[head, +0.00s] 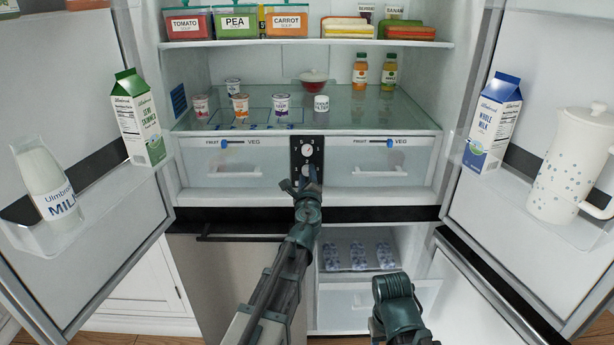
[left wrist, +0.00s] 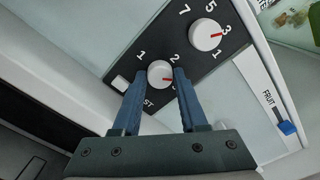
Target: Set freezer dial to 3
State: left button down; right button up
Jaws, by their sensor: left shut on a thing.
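The black dial panel (head: 293,160) sits between the two drawers of the open fridge. In the left wrist view it carries two white dials with red marks. The upper dial (left wrist: 204,36) has numbers 1, 3, 5, 7 around it. The lower dial (left wrist: 157,76), with 1 and 2 readable beside it, is between the fingers of my left gripper (left wrist: 160,73), which is shut on it. Its red mark points right, below the 2, towards a spot partly hidden by a finger. My left gripper (head: 308,186) covers the panel's lower part in the head view.
Clear drawers with blue sliders flank the panel, the left drawer (head: 222,170) and the right drawer (head: 378,170). Yogurt cups and bottles stand on the glass shelf (head: 340,112) above. Open doors with milk cartons (head: 139,117) and a jug (head: 570,165) bound both sides.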

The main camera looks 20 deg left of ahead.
pick_arm(q)
jog(key=m, duration=0.4)
jog(key=shift+m, duration=2)
jog(key=shift+c, duration=2.2)
grip_release()
